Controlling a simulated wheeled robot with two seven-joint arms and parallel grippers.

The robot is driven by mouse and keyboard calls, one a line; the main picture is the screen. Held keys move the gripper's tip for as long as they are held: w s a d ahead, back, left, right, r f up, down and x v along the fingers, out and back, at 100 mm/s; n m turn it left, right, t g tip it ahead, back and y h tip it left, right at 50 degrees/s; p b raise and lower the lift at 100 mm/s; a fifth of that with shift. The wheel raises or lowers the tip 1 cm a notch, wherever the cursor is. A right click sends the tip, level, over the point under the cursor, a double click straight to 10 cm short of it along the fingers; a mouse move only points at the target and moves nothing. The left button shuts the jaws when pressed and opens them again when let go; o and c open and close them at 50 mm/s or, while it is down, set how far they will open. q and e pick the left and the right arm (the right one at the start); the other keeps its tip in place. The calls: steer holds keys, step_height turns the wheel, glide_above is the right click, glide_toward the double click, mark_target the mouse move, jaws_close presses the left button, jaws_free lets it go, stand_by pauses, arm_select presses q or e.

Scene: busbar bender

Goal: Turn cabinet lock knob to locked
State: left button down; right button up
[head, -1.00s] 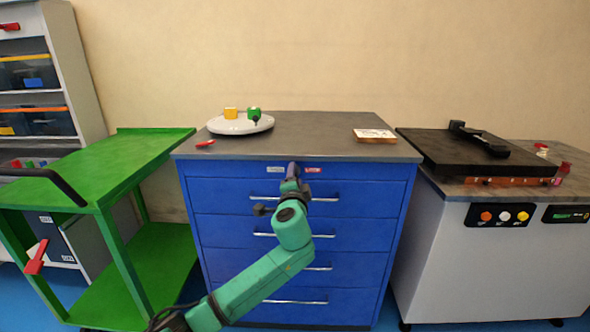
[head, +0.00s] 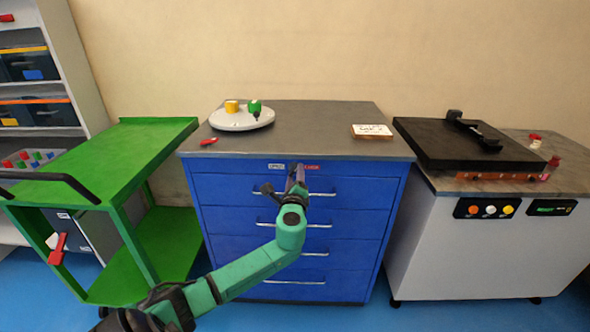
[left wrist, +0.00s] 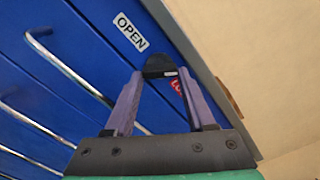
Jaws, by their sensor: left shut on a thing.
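The blue cabinet (head: 230,190) has several drawers with metal bar handles. At the top middle of its front are a white OPEN label (head: 276,166) and a red label (head: 311,168). My left gripper (head: 296,168) is at the cabinet front between these labels. In the left wrist view its two purple fingers (left wrist: 158,72) are shut on the dark lock knob (left wrist: 158,62). The OPEN label (left wrist: 131,32) is clear there, and the red label (left wrist: 178,87) is partly hidden behind a finger. The knob's turn angle is hard to tell. My right gripper is not in view.
On the cabinet top (head: 310,125) are a round white plate (head: 240,120) with yellow and green pieces, a red item (head: 209,141) and a small sign (head: 372,131). A green cart (head: 100,160) stands left, a white machine (head: 460,245) right.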

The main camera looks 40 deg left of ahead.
arm_select(q)
steer(key=shift+f+m+p, duration=0.1)
steer(key=shift+m+p, duration=0.6)
steer(key=shift+m, duration=0.4)
steer(key=shift+c, duration=1.2)
jaws_free()
steer(key=v, duration=1.4)
steer(key=shift+s+d, duration=0.25)
